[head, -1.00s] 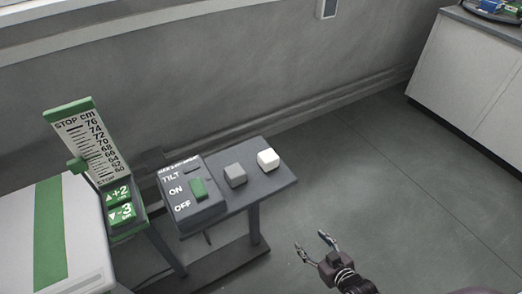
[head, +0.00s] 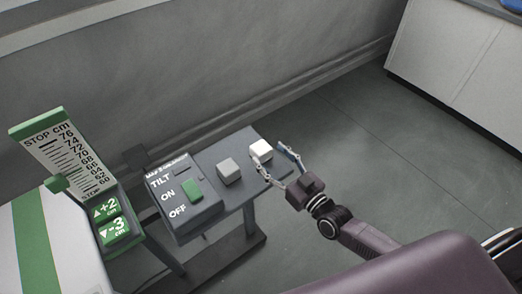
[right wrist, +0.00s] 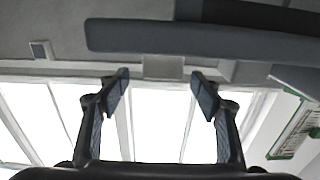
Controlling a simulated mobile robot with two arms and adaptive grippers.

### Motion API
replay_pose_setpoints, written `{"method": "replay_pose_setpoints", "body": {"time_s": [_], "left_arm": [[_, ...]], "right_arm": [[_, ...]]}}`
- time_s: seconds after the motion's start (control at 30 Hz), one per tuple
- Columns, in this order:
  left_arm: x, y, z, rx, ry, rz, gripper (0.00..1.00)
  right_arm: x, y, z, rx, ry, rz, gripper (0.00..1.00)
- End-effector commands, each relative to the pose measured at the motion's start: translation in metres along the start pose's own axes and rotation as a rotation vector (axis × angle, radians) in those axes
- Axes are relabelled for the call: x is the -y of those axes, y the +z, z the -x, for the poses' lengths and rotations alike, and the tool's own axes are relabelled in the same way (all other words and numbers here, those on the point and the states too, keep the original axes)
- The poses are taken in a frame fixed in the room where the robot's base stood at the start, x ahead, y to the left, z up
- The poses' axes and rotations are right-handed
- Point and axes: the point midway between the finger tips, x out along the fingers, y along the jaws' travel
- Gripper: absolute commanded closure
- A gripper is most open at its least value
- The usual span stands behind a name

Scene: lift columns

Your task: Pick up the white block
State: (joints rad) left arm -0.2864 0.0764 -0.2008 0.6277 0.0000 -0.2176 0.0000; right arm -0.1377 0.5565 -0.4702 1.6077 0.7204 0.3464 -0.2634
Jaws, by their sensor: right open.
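The white block (head: 261,148) sits on the right end of the small grey shelf (head: 238,205), to the right of a grey block (head: 229,171). My right gripper (head: 270,155) is open at the shelf's right end, its fingertips close to the white block; one finger partly overlaps it in the head view. In the right wrist view, which appears upside down, the white block (right wrist: 163,67) shows pale against the shelf edge (right wrist: 200,40), framed between the two open fingers (right wrist: 160,88). I cannot tell whether a finger touches it. My left gripper is not in view.
A control box (head: 182,195) with a green switch and TILT, ON and OFF labels stands left of the grey block. Further left are green +2 and -3 buttons (head: 110,220) and a STOP cm scale (head: 68,155). Floor right of the shelf is clear.

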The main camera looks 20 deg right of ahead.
Motion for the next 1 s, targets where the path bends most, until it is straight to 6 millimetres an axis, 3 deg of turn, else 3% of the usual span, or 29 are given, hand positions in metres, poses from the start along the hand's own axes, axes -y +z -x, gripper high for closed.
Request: {"method": "replay_pose_setpoints", "body": {"time_s": [0.1, 0.2, 0.37, 0.6, 1.0], "left_arm": [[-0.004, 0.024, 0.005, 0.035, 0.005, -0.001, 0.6], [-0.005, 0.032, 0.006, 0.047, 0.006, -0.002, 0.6], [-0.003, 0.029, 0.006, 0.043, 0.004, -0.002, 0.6], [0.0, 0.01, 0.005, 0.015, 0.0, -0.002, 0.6], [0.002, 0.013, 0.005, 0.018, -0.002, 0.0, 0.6]], "right_arm": [[0.001, -0.004, -0.018, -0.003, 0.0, -0.002, 0.41], [0.002, -0.003, -0.032, -0.002, 0.0, 0.0, 0.41], [0.002, -0.002, -0.044, -0.001, 0.0, -0.001, 0.41], [0.002, -0.001, -0.045, 0.0, 0.0, -0.001, 0.41], [0.002, -0.001, -0.045, 0.0, 0.0, -0.001, 0.84]]}}
